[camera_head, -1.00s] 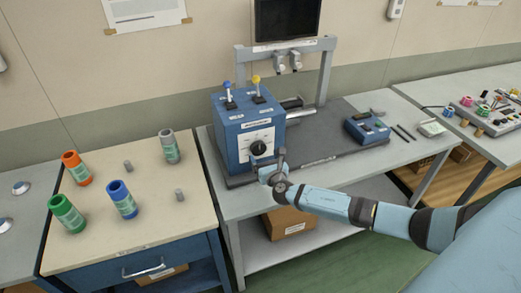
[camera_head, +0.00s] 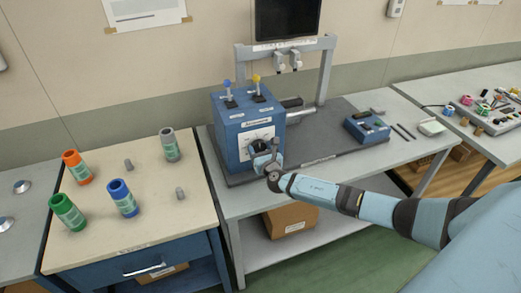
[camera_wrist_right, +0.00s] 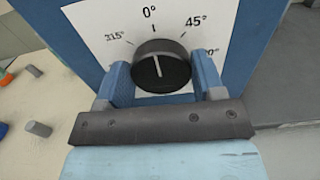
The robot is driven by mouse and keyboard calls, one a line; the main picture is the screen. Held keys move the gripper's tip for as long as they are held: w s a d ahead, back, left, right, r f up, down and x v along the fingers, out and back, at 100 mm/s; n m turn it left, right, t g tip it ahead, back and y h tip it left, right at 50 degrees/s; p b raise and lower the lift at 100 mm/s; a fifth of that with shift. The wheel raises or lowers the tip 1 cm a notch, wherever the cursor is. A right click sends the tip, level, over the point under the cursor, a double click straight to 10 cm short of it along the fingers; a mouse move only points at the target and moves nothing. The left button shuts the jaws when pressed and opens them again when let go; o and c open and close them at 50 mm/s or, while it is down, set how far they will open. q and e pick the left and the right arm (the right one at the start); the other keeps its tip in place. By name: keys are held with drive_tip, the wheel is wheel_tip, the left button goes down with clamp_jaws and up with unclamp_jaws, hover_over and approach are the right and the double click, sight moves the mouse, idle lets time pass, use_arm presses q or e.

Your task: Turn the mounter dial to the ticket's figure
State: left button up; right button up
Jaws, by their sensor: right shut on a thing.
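The mounter dial (camera_wrist_right: 161,66) is a black round knob on a white scale plate (camera_wrist_right: 105,22) marked 315°, 0° and 45°; a further mark at right is partly hidden by a finger. Its white pointer line points up, close to the 0° mark. My right gripper (camera_wrist_right: 164,76) is shut on the dial, one blue finger on each side. In the head view the dial (camera_head: 258,146) is on the front of the blue mounter box (camera_head: 229,144), partly hidden by my right gripper (camera_head: 263,158). I cannot make out a ticket with a readable figure. My left gripper is not in view.
Blue and yellow-topped levers (camera_head: 257,91) stand on the box. A blue device (camera_head: 366,129) sits right on the grey bench. The left table holds orange (camera_head: 77,168), green (camera_head: 67,212), blue (camera_head: 122,199) and grey (camera_head: 170,145) rolls. A cardboard box (camera_head: 290,221) is below.

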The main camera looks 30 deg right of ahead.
drive_tip(key=shift+f+m+b, duration=0.25)
drive_tip(key=shift+m+b, duration=0.55)
drive_tip(key=shift+b, duration=0.4)
drive_tip(key=m+b, duration=0.4)
drive_tip(key=shift+d+f+b, duration=0.1)
drive_tip(key=shift+b, duration=0.2)
drive_tip(key=m+b, duration=0.2)
drive_tip(key=m, duration=0.2)
drive_tip(key=shift+s+d+b, duration=0.1)
drive_tip(key=shift+b, duration=0.3)
drive_tip(key=m+b, duration=0.2)
drive_tip(key=m, duration=0.3)
drive_tip(key=shift+b, duration=0.35)
drive_tip(key=shift+m+b, duration=0.35)
drive_tip(key=shift+m, duration=0.95)
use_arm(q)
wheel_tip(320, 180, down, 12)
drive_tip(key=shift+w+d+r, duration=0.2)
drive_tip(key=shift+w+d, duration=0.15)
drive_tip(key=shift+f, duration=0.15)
use_arm(e)
drive_tip(key=shift+m, duration=0.4)
drive_tip(key=o, duration=0.9)
